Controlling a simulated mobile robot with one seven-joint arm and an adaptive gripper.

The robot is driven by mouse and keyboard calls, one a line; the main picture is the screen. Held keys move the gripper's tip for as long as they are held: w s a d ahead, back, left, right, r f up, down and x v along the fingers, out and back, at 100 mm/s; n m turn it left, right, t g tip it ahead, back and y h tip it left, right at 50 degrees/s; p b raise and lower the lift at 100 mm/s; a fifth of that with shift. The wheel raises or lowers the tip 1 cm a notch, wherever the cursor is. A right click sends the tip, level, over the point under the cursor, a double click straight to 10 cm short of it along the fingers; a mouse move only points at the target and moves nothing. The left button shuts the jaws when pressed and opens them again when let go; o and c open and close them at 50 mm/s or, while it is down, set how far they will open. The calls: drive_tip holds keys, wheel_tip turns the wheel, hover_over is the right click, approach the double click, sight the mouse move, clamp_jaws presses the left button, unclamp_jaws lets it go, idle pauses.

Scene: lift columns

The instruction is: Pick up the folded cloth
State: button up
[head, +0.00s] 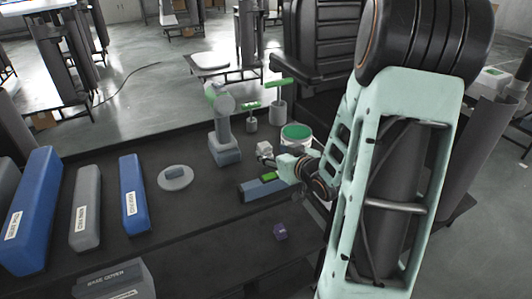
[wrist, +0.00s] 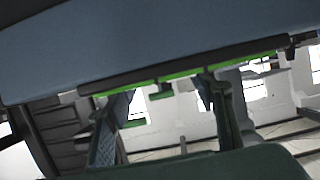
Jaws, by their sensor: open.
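No item is plainly a folded cloth. A blue block-like item (head: 262,189) with a green piece (head: 268,175) on top lies on the dark table, just below my gripper in the head view. A large blue surface (wrist: 150,45) with a green strip along its lower edge fills the upper wrist view, close to the camera; it may be the same item. My gripper (head: 266,153) is open. Its two fingers stand apart in the wrist view (wrist: 163,98), with nothing visibly clamped. Whether they touch the blue item I cannot tell.
A dark chair (head: 325,45) stands behind.

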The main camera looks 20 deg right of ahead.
sight(266, 147)
drive_tip(key=x, duration=0.7)
drive_tip(key=shift+d+r+b, duration=0.15)
drive_tip(key=shift+d+b, duration=0.05)
drive_tip(key=shift+b, duration=0.2)
drive_tip(key=c, duration=1.2)
drive_tip(key=shift+r, duration=0.1)
